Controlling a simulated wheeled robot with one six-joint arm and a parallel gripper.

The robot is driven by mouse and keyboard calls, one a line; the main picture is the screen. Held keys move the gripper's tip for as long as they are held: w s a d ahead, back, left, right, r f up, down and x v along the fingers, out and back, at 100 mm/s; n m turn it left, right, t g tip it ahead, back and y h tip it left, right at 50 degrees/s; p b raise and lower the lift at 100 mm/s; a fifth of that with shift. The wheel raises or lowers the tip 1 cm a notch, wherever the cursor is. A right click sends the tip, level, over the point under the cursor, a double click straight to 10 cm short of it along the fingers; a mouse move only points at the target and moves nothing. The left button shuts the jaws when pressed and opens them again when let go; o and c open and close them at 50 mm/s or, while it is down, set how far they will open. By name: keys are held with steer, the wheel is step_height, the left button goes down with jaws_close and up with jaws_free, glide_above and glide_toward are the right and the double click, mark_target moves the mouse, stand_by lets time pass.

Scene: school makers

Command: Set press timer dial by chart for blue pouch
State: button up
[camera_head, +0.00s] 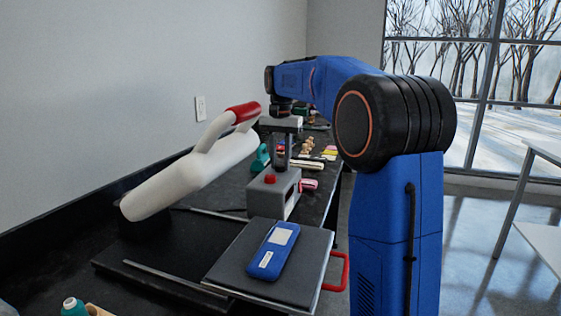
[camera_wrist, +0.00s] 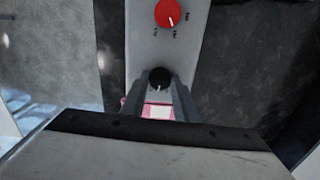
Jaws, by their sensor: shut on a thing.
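The grey control box (camera_head: 262,197) stands on the bench behind the press and also shows in the wrist view (camera_wrist: 147,40). Its red dial (camera_wrist: 169,13) has a white pointer aimed down and slightly right, with small unreadable marks around it. It also shows in the head view (camera_head: 270,180). A smaller black dial (camera_wrist: 159,76) with a white mark sits between the fingers of my gripper (camera_wrist: 159,88), which is shut on it. In the head view my gripper (camera_head: 281,160) is over the box. The blue pouch (camera_head: 264,262) lies on the dark press plate (camera_head: 232,268). I cannot identify the chart.
The white press arm (camera_head: 185,178) with its red grip (camera_head: 243,112) is raised at left. A red handle (camera_head: 345,270) sticks out at the plate's right. A pink item (camera_head: 310,184) lies beside the box.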

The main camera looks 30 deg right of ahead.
mark_target(281, 165)
steer(key=m, duration=0.5)
stand_by(0.6)
steer(key=o, duration=1.1)
steer(key=shift+c, duration=0.2)
step_height(281, 165, up, 18)
steer(key=shift+f, duration=0.25)
steer(key=shift+d, duration=0.1)
